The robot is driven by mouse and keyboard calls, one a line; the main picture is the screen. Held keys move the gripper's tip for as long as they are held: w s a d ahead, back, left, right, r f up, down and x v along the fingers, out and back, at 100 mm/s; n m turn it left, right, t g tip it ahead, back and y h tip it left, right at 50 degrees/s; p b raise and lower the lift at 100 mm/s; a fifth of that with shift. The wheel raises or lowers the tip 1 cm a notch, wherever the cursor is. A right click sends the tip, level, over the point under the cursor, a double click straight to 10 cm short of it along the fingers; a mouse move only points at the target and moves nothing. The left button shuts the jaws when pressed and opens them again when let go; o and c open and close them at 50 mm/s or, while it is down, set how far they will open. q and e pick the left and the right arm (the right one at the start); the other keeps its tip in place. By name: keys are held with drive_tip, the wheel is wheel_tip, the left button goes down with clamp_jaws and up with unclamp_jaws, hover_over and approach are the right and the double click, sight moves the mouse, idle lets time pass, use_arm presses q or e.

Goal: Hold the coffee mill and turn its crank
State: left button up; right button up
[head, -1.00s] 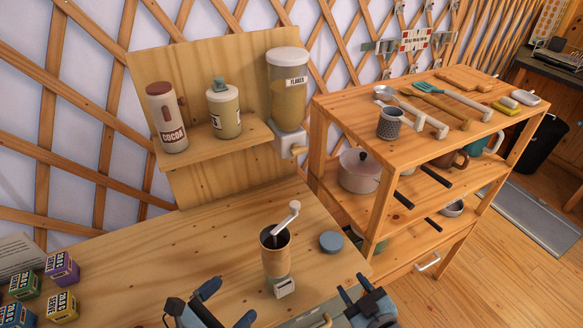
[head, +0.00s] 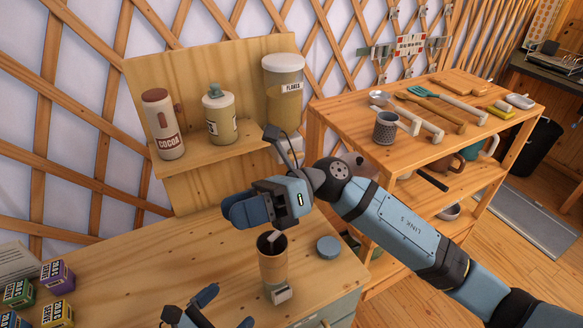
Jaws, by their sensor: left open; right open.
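The coffee mill (head: 273,270) stands upright on the wooden counter, with a wooden body, a dark open top and a pale base. A short pale piece of its crank (head: 276,237) shows at the top; my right gripper hides the rest, including the knob. My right gripper (head: 240,210) is open, just above and left of the mill's top; I cannot tell whether it touches the crank. My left gripper (head: 228,307) is open and low, to the lower left of the mill and apart from it.
A round blue-grey lid (head: 328,247) lies right of the mill. A shelf (head: 222,148) behind holds a cocoa jar (head: 164,125) and a canister (head: 220,118); a flakes dispenser (head: 284,85) hangs beside it. Small boxes (head: 57,278) sit at left. The counter left of the mill is clear.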

sight(274, 264)
use_arm(q)
drive_tip(key=x, duration=1.4)
drive_tip(key=shift+s, duration=0.1)
use_arm(e)
drive_tip(key=w+d+f+n+t+h, duration=0.1)
drive_tip(key=w+d+n+t+h, duration=0.6)
drive_tip(key=h, duration=1)
drive_tip(key=w+d, duration=0.1)
drive_tip(key=w, duration=0.2)
drive_tip(key=shift+w+d+f+n+t, duration=0.2)
drive_tip(key=shift+f+n+t, duration=0.1)
drive_tip(key=shift+n, duration=0.1)
use_arm(q)
drive_tip(key=c, duration=1)
